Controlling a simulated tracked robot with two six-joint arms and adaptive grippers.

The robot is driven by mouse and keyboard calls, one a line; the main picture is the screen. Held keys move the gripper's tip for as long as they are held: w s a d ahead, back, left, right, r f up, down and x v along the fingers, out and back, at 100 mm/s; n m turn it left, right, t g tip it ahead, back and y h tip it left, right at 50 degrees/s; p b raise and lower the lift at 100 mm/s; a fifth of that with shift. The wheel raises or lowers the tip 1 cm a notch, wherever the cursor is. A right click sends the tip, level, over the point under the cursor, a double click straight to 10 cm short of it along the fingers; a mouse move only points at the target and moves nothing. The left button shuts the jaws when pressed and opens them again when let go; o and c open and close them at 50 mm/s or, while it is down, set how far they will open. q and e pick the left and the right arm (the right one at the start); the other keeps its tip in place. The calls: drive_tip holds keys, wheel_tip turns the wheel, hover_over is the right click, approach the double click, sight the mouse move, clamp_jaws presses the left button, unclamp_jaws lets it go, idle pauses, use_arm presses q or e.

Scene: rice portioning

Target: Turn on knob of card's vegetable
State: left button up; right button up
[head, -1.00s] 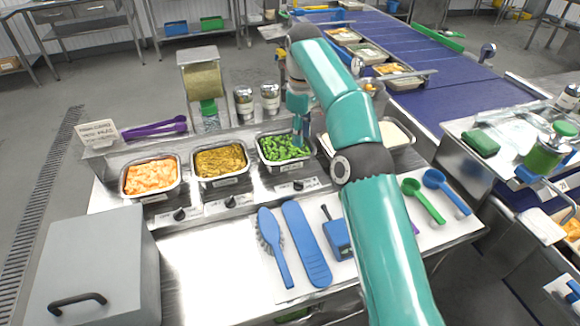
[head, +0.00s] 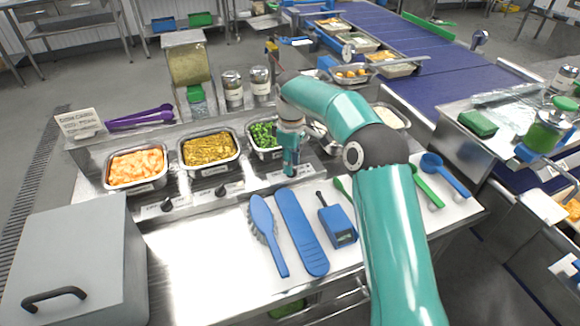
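The white card (head: 79,122) stands at the back left of the counter; its print is too small to read surely. Three vegetable pans stand in a row: orange pieces (head: 136,166), yellow-brown pieces (head: 210,149) and green pieces (head: 264,134). Dark knobs sit on the front panel below the orange pan (head: 168,205) and the yellow-brown pan (head: 221,191). My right gripper (head: 290,172) points down in front of the green pan, at the panel where that pan's knob is hidden. Its finger gap and any contact cannot be made out. My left gripper is out of view.
A blue brush (head: 267,232), a blue paddle (head: 301,233) and a blue handheld device (head: 337,222) lie on the counter in front. A grey lidded box (head: 70,255) fills the front left. Purple tongs (head: 140,118) lie behind the orange pan.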

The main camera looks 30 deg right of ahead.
drive_tip(key=shift+f, duration=0.6)
